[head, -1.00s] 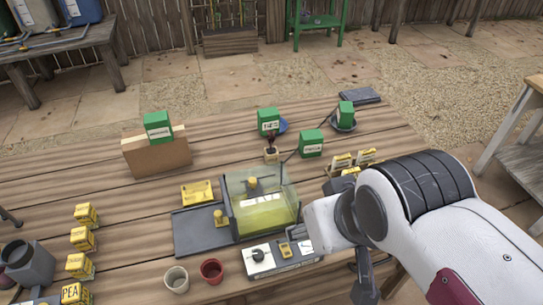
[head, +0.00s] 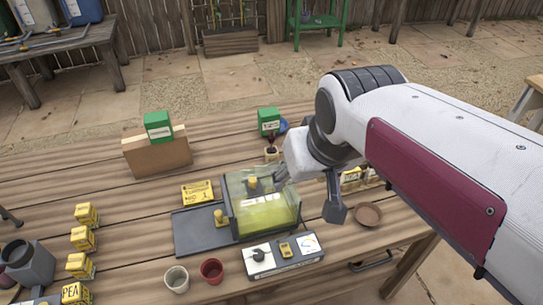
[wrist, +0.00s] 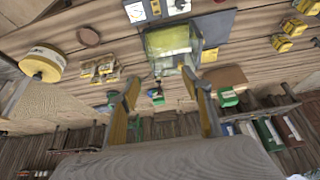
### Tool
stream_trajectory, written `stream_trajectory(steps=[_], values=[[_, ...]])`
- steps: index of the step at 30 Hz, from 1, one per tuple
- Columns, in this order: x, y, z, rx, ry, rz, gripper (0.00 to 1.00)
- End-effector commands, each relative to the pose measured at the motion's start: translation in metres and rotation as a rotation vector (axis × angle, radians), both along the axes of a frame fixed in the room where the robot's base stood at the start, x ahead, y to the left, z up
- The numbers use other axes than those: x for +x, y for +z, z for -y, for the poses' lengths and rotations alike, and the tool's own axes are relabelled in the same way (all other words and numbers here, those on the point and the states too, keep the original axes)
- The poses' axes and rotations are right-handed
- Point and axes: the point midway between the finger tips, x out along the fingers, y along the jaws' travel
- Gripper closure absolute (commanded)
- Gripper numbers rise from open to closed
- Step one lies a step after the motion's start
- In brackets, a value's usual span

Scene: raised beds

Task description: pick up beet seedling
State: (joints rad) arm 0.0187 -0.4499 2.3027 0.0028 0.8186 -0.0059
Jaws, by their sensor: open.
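The beet seedling (head: 271,150) has dark red leaves and stands in a small pale pot at the back middle of the table. A green box stands just behind it. In the wrist view the seedling (wrist: 155,92) is small, beyond and between my spread fingers. My gripper (head: 308,188) is open and empty, in front of the seedling and to its right in the head view, near the clear-lidded box. It also shows in the wrist view (wrist: 160,80). My arm covers the area right of the seedling.
The clear-lidded box (head: 262,205) with a yellow-green inside stands in front of the seedling. A green box (head: 269,121) is close behind. A wooden block (head: 157,152) stands left, a brown saucer (head: 367,214) right. Cups (head: 212,271) and a control panel (head: 283,256) are in front.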

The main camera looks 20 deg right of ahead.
Motion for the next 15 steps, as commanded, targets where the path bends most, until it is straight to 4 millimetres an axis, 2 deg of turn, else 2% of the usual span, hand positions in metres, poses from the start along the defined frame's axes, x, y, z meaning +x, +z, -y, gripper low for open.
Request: stream_trajectory(steps=[15], values=[[0.101,-0.013,0.01,0.0,-0.016,-0.023,0.51]])
